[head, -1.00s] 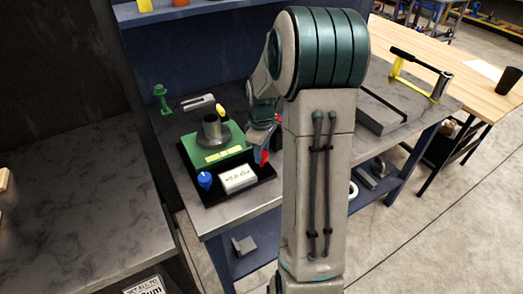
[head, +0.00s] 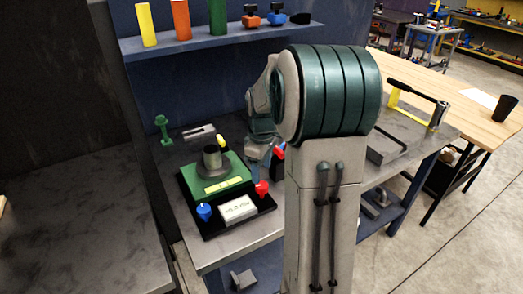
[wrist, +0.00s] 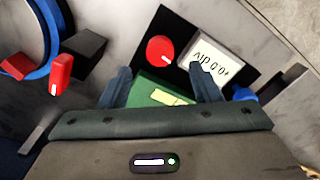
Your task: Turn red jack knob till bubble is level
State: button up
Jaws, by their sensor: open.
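The red jack knob (head: 262,188) sits at the right front corner of the black base of the positioner; the wrist view shows it (wrist: 160,49) with a white mark on top. My gripper (wrist: 161,84) is open and empty. In the head view it (head: 258,158) hangs above the knob, apart from it. The green tilting plate (head: 208,192) carries a grey cylinder (head: 211,157) and a pale yellow strip (head: 223,186), perhaps the level. No bubble can be made out.
A blue knob (head: 204,212) stands at the base's left front corner. A green post (head: 163,128) and a grey tool (head: 199,132) lie behind. A shelf (head: 215,39) with several items is above.

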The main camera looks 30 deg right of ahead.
aim_at(262, 185)
notch_tip(262, 185, up, 8)
dwell(0.6)
jog(key=s+a+f+m+t, duration=0.1)
jog(key=s+a+m, duration=0.2)
jog(key=s+a, duration=0.4)
jog(key=s+a+f+m+t, duration=0.1)
jog(key=s+a+m+t, duration=0.1)
jog(key=s+a+m, duration=0.2)
jog(key=s+a, duration=0.3)
jog(key=s, duration=0.5)
jog(key=shift+s+a+f, duration=0.15)
jog(key=shift+s, duration=0.05)
